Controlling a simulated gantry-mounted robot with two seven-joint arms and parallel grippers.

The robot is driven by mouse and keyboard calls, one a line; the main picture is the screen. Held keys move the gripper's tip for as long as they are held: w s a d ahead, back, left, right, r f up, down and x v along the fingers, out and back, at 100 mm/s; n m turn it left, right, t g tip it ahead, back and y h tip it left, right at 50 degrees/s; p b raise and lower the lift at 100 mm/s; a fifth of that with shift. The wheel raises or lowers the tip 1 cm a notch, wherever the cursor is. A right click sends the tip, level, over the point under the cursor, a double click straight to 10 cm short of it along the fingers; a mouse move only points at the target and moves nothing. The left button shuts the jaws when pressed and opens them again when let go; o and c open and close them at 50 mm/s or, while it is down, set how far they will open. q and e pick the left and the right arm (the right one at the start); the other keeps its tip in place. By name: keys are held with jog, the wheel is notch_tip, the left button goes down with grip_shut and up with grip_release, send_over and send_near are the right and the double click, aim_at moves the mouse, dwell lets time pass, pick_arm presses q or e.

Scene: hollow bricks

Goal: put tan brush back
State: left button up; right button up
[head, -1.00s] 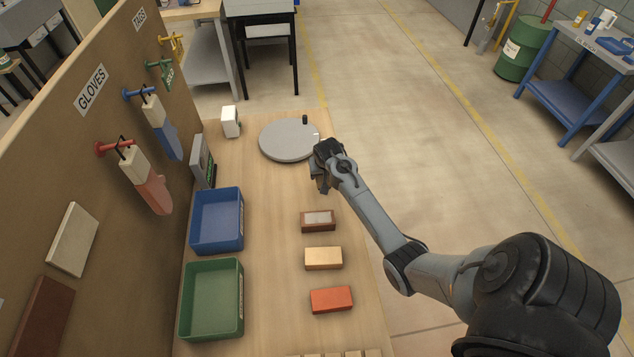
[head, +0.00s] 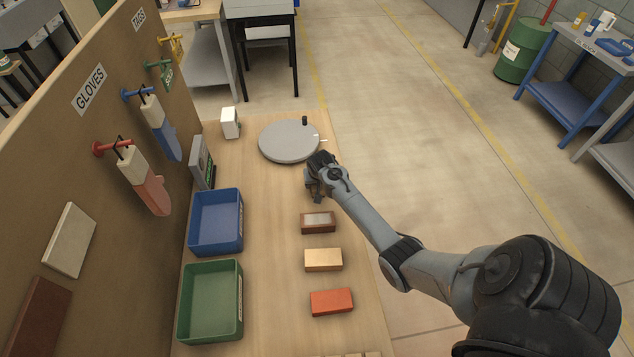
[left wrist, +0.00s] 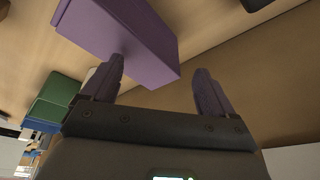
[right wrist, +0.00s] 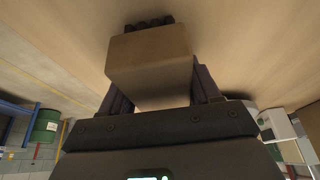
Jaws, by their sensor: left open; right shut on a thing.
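My right gripper (head: 318,194) is low over the table, between the round grey disc and the row of bricks. In the right wrist view its fingers (right wrist: 155,95) are shut on a tan block (right wrist: 150,55), which I take for the tan brush. Dark rounded tufts (right wrist: 148,23) show at its far end, against the tan surface. In the head view the gripper hides the brush. My left gripper (left wrist: 155,90) shows only in its own wrist view. It is open, with a purple block (left wrist: 125,35) just beyond its fingertips; whether they touch is unclear.
A grey disc (head: 288,143) with a small black knob lies at the back. A brown brick with a pale top (head: 318,222), a tan brick (head: 323,260) and an orange brick (head: 331,301) form a row. Blue (head: 217,247) and green (head: 210,336) bins stand left, beside the pegboard.

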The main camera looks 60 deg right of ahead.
jog(key=shift+f, duration=0.15)
jog(key=o, duration=1)
